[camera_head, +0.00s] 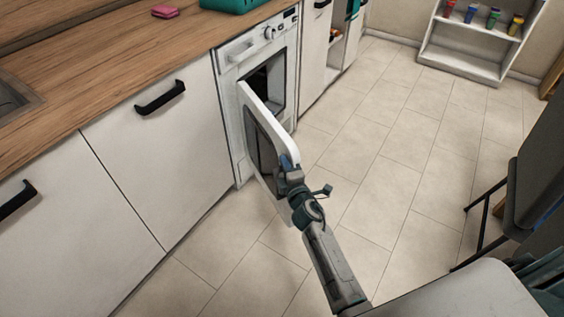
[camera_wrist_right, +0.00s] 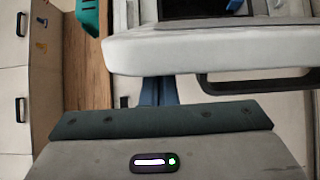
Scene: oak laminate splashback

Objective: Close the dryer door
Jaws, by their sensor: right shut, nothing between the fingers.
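The white dryer (camera_head: 229,110) is built in under the counter, and its dark drum opening (camera_head: 262,85) shows. Its door (camera_head: 262,135) stands open, swung out into the room, with a dark panel on the face toward the cabinets. My right gripper (camera_head: 291,172) is shut and empty at the door's outer free edge; whether it touches is unclear. In the right wrist view the door edge (camera_wrist_right: 210,50) crosses as a thick white band, and the blue fingertips (camera_wrist_right: 158,92) sit against or just under it. My left gripper is not in view.
White cabinets (camera_head: 150,150) with black handles run left of the dryer under a wooden counter (camera_head: 110,65). A pink sponge (camera_head: 165,11) and teal container (camera_head: 232,4) lie on top. A dark chair (camera_head: 510,195) stands at right. Tiled floor (camera_head: 380,150) between is clear.

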